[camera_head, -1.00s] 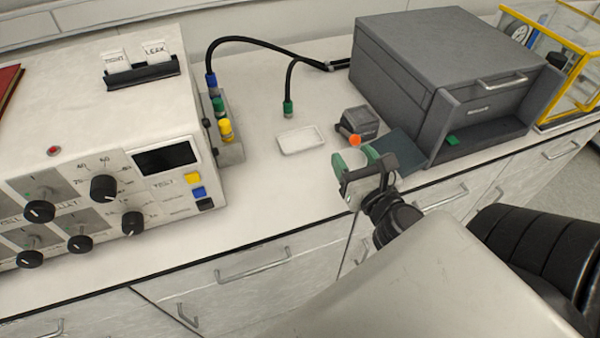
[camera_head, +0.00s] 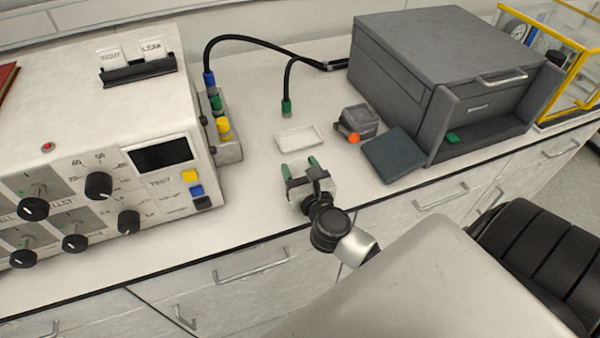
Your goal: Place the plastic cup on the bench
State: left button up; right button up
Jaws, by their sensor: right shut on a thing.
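My right gripper (camera_head: 300,168) is over the front part of the white bench (camera_head: 260,185), its two green fingertips pointing toward the back. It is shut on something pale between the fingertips. This is probably the plastic cup, but its outline barely shows against the white bench. I cannot tell whether it touches the bench. My left gripper is not in view.
A shallow white tray (camera_head: 299,137) lies just beyond my right gripper. A small grey box with an orange knob (camera_head: 354,138) and a dark flat pad (camera_head: 394,154) lie to the right, before a grey cabinet (camera_head: 440,65). A control unit (camera_head: 100,135) fills the left.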

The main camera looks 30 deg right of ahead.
jog(key=shift+f, duration=0.3)
jog(key=shift+f, duration=0.2)
jog(key=o, duration=1)
jog(key=shift+c, duration=0.2)
jog(key=shift+r, duration=0.2)
